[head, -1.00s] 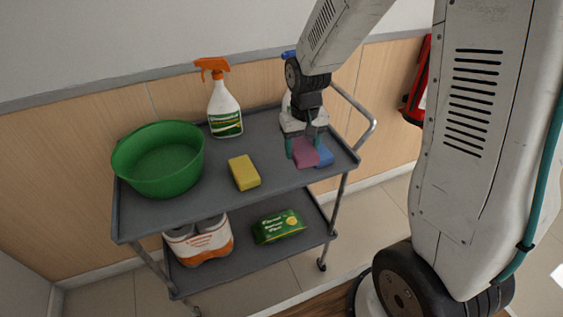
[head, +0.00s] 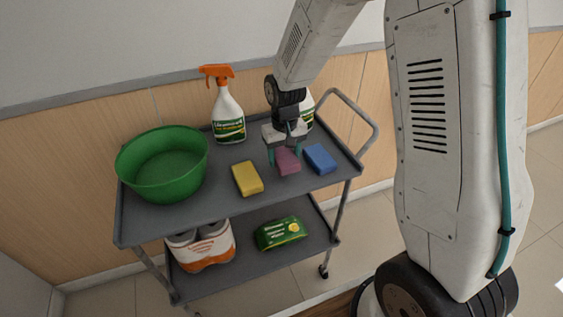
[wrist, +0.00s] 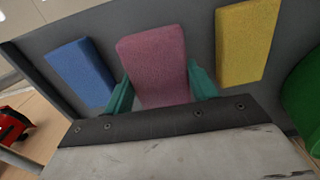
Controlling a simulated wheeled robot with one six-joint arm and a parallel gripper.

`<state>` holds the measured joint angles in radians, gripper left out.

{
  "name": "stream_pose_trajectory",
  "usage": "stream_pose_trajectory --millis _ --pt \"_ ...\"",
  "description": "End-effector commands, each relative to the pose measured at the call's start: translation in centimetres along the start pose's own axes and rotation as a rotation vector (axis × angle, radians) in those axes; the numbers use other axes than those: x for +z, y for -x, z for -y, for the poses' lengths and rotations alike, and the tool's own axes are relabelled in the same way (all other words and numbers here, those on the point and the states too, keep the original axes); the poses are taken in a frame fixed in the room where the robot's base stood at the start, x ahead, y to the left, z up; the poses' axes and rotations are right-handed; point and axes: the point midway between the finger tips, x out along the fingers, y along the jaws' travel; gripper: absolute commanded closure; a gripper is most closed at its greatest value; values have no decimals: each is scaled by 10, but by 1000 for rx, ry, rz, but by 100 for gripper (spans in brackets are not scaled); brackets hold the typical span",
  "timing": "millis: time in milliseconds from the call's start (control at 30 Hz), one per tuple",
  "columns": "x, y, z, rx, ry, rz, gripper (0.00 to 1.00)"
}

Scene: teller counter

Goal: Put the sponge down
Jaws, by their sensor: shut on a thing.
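A pink sponge (head: 288,162) is between the fingers of my gripper (head: 285,158), over the top shelf of the grey cart (head: 215,193). In the wrist view the pink sponge (wrist: 155,62) sits between the two teal fingers (wrist: 160,90), which are shut on it. A yellow sponge (head: 247,178) lies to the left of it and a blue sponge (head: 320,159) to the right. I cannot tell whether the pink sponge touches the shelf.
A green basin (head: 162,165) stands at the left of the top shelf. A spray bottle (head: 228,115) stands at the back, and another is partly hidden behind my gripper. Wipes (head: 281,233) and an orange-white pack (head: 202,247) are on the lower shelf.

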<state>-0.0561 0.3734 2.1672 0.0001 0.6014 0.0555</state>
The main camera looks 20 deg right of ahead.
Motion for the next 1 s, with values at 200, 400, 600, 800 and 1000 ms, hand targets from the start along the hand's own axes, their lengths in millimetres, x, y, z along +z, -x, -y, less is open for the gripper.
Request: stream_pose_trajectory --millis 200,400,600,800,1000 --pt "-13 -5 4 0 0 2 76" --pt "-12 -35 4 0 -1 3 76" --pt "-12 -36 4 0 0 0 76" --pt "-12 -40 4 0 0 0 37" --pt "-12 -39 4 0 0 1 21"
